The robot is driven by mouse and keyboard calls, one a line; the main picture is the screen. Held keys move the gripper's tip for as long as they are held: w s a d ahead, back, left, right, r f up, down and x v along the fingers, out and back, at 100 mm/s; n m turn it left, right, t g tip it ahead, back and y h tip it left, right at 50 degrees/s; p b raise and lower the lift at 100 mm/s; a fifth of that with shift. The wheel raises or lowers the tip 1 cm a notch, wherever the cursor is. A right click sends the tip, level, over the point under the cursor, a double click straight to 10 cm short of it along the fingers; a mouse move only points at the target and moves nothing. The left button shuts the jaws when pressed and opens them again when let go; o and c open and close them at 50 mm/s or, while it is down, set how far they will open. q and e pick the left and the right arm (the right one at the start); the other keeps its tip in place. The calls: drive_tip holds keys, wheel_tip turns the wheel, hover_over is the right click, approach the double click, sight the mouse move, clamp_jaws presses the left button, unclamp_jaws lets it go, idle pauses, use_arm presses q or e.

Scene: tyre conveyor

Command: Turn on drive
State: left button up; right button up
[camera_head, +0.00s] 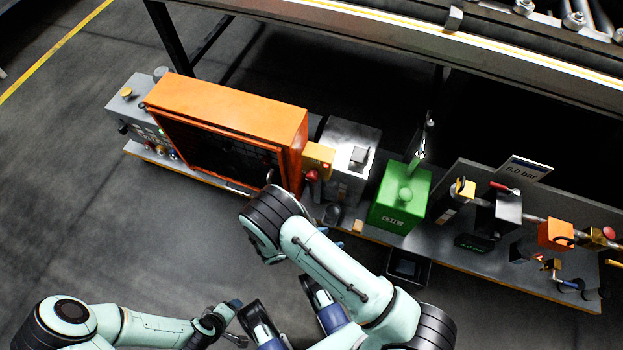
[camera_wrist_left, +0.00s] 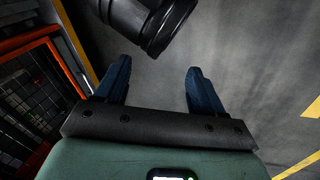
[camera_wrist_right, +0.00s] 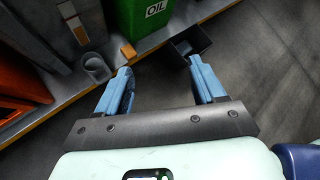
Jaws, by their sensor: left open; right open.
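No label naming the drive is legible. A grey control box (camera_head: 138,112) with several small buttons and knobs stands at the left end of the low bench. A large orange cabinet (camera_head: 232,105) with a dark mesh front stands beside it. A grey metal unit (camera_head: 345,150) with a red knob (camera_head: 312,176) near it is right of the cabinet. My right gripper (camera_head: 283,297) is open and empty, in front of the bench. My left gripper (camera_head: 238,320) is open and empty, left of it. Neither touches the equipment.
A green oil can (camera_head: 393,208), also in the right wrist view (camera_wrist_right: 153,20), stands on the bench (camera_head: 480,258). Valves and a "5.0 bar" sign (camera_head: 524,171) are farther right. A dark tray (camera_head: 408,266) lies in front. Floor at the left is clear.

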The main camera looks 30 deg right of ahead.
drive_tip(key=w+r+n+t+h, duration=0.3)
drive_tip(key=w+n+t+h, duration=0.1)
drive_tip(key=w+n+t, duration=0.3)
drive_tip(key=n+t+y, duration=0.1)
drive_tip(key=n+t, duration=0.5)
approach(312, 181)
drive_tip(key=b+x, duration=0.2)
drive_tip(key=x, duration=0.8)
drive_tip(key=shift+w+d+f, duration=0.1)
drive_tip(key=shift+w+d, duration=0.15)
use_arm(q)
drive_tip(key=shift+t, duration=0.4)
drive_tip(key=w, duration=0.1)
drive_tip(key=w+a+f, duration=0.1)
drive_tip(key=w+a, duration=0.1)
drive_tip(key=shift+w+a+f, duration=0.2)
drive_tip(key=shift+f, duration=0.2)
use_arm(e)
drive_tip(key=c, duration=1)
